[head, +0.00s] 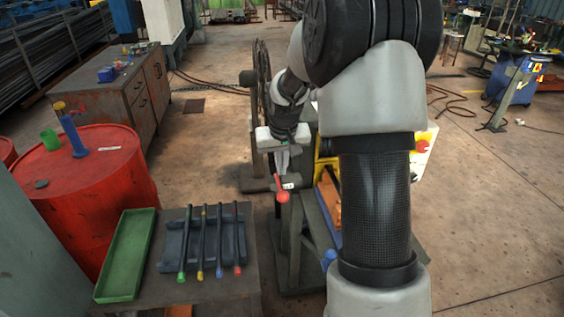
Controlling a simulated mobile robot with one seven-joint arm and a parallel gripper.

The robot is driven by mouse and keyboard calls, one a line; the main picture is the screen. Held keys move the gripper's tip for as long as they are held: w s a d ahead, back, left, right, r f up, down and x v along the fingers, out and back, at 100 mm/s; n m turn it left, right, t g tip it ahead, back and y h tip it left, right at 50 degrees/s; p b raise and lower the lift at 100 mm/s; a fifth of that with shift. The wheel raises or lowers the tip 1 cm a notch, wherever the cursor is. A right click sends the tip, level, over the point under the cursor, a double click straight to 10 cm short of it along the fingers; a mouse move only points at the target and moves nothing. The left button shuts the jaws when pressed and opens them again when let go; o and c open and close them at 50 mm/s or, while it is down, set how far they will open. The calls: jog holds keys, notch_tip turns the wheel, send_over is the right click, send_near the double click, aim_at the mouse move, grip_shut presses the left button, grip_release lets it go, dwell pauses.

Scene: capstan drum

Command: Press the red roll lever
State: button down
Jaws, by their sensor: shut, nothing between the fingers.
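The red roll lever (282,197) has a round red knob and stands at the front of the capstan machine, in the middle of the head view. A small white label sits beside it. My gripper (282,170) points down just above the lever's knob, with its fingers shut and nothing between them. Whether the fingertips touch the lever I cannot tell. My arm hides much of the machine behind and to the right, including most of the drum area.
A grey table with a rack (205,245) of several colour-tipped rods and a green tray (127,255) stands at the lower left. A red barrel (90,190) is behind it. A large wheel (262,85) rises behind my gripper.

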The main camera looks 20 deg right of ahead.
aim_at(282, 192)
jog(key=x, duration=0.6)
jog(key=s+x, duration=0.1)
jog(key=x, duration=0.2)
jog(key=shift+f+p, duration=0.15)
jog(key=shift+p, duration=0.15)
